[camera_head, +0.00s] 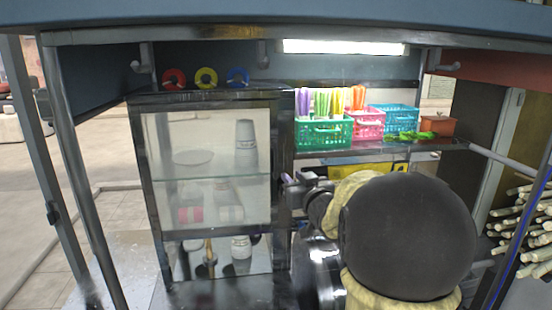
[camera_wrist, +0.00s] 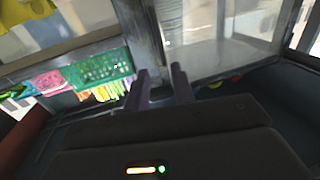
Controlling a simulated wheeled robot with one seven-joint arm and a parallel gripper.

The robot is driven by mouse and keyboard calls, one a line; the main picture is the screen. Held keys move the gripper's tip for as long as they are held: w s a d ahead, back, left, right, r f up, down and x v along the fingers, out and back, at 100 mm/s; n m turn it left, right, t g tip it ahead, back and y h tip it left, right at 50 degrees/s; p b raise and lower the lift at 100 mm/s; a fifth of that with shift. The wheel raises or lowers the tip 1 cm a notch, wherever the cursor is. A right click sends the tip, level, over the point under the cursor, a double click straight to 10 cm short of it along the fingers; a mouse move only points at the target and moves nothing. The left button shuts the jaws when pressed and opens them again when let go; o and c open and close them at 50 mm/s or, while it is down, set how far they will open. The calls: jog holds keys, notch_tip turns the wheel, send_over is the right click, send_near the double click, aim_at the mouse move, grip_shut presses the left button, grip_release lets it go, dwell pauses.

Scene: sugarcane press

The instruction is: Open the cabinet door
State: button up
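The cabinet (camera_head: 155,200) stands left of centre in the head view, with a dark metal frame and a glass front door (camera_head: 205,150). The door looks shut. A bowl, a cup and jars show behind the glass. My gripper (camera_head: 297,178) is beside the cabinet's right edge; my arm hides part of that area. In the wrist view my gripper's two fingers (camera_wrist: 161,75) are apart with nothing seen between them. They point at the cabinet's dark corner post, with the glass (camera_wrist: 215,45) to one side. I cannot make out a handle or tell whether the fingers touch the frame.
A green basket (camera_head: 322,133) of colourful items, a pink basket (camera_head: 368,125) and a blue basket (camera_head: 393,118) stand on the shelf at the right. Three coloured rings (camera_head: 206,78) sit above the cabinet. Cane stalks (camera_head: 535,235) are stacked at far right.

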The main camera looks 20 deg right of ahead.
aim_at(277, 161)
jog(key=w+p, duration=0.2)
jog(key=w, duration=0.2)
jog(key=w+p, duration=0.1)
jog(key=w, duration=0.4)
jog(key=w+p, duration=0.2)
jog(key=w, duration=0.2)
jog(key=shift+w+d+p, duration=0.25)
jog(key=shift+d+p, duration=0.1)
jog(key=shift+d, duration=0.05)
grip_shut()
